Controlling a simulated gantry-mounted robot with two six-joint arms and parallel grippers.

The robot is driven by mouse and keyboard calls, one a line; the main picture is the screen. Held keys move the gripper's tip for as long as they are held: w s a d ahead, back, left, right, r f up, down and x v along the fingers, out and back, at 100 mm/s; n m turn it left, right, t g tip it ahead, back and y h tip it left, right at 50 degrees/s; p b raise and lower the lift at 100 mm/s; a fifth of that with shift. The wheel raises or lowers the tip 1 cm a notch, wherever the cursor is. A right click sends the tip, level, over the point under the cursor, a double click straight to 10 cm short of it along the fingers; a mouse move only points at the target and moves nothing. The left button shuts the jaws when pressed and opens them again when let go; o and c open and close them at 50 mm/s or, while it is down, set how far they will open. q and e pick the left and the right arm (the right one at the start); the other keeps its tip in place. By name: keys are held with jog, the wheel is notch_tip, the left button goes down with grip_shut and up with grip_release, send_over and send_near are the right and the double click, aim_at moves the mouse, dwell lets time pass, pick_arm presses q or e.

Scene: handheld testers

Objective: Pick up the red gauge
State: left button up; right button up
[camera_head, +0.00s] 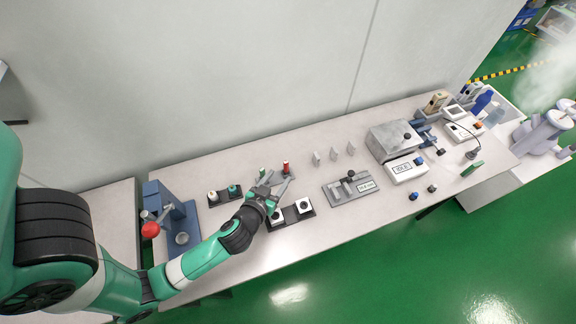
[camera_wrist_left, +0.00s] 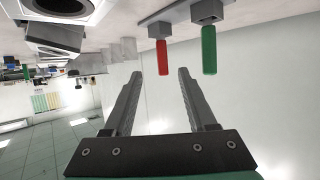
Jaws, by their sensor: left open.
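The red gauge (camera_head: 286,167) stands upright near the back of the table, on a small grey base. In the left wrist view, which looks upside down, the red gauge (camera_wrist_left: 162,58) hangs just beyond the fingertips, roughly in line with the gap. A green gauge (camera_head: 262,172) stands beside it; it also shows in the left wrist view (camera_wrist_left: 209,50), outside the right-hand finger. My left gripper (camera_head: 279,179) is open and empty, just in front of the two gauges. It also shows in the left wrist view (camera_wrist_left: 160,73). My right gripper is out of view.
A black tray (camera_head: 290,217) with white-topped boxes lies just under my left wrist. A blue press (camera_head: 180,220) stands at left. A grey fixture (camera_head: 349,188) and small white upright plates (camera_head: 334,154) lie to the right. The wall is close behind.

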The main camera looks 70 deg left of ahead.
aim_at(286, 168)
pick_arm(q)
jog(key=b+x, duration=0.1)
jog(key=x, duration=0.4)
jog(key=shift+w+a+f, duration=0.1)
jog(key=shift+w+a, duration=0.1)
jog(key=shift+w, duration=0.05)
jog(key=b+x, duration=0.1)
jog(key=x, duration=0.3)
jog(key=shift+a+f, duration=0.25)
jog(key=shift+a, duration=0.05)
jog(key=shift+w+a, duration=0.2)
jog(key=shift+w, duration=0.1)
grip_shut()
